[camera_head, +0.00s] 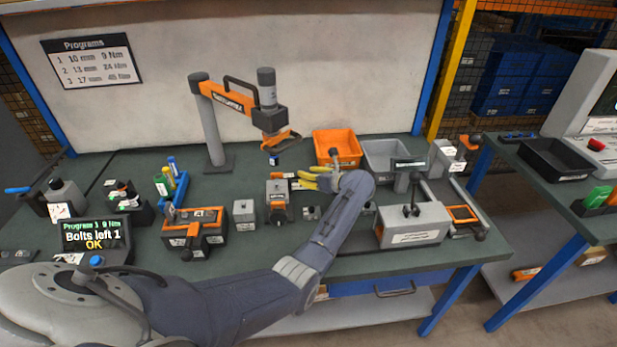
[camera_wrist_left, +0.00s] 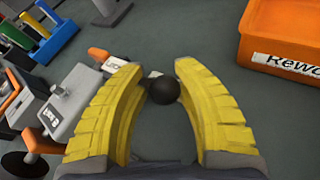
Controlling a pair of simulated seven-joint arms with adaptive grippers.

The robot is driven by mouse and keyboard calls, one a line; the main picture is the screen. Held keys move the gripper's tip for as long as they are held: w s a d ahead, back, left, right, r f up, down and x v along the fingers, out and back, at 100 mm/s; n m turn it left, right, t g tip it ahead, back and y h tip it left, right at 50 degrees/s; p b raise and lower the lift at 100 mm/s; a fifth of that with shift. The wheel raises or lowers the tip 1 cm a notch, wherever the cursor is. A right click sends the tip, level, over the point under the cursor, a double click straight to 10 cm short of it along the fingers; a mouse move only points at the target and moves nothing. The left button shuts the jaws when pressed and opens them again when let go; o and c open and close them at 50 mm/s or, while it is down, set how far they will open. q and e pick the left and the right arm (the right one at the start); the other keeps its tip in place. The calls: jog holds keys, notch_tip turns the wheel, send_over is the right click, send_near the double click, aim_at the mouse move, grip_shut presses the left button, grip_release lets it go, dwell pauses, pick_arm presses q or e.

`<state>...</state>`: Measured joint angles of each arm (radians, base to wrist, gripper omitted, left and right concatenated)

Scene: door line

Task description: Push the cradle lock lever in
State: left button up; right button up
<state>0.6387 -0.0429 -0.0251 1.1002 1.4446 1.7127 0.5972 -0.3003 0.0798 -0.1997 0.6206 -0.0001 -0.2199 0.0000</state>
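My left gripper (camera_head: 302,179) has yellow fingers and reaches over the bench from the front, in front of an orange bin. In the left wrist view the two fingers (camera_wrist_left: 158,68) stand apart. A black ball knob (camera_wrist_left: 163,89) shows in the gap between them, closer to the left finger; whether it touches is unclear. It may be the lock lever's knob; its stem is hidden. A grey and orange block (camera_head: 277,202), possibly the cradle, stands left of the gripper. A grey labelled block (camera_wrist_left: 82,100) shows left of the fingers in the wrist view. My right gripper is not in view.
The orange bin (camera_head: 337,143) is close behind the gripper, with a grey bin (camera_head: 385,155) beside it. An orange tool on an arm (camera_head: 271,120) hangs above the bench. A grey box (camera_head: 415,226) stands to the right. A display (camera_head: 92,236) reads "Bolts left 1 OK".

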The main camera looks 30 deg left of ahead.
pick_arm(q)
jog(key=o, duration=0.4)
jog(key=shift+d+f, duration=0.1)
jog(key=shift+o, duration=0.2)
jog(key=v, duration=1.2)
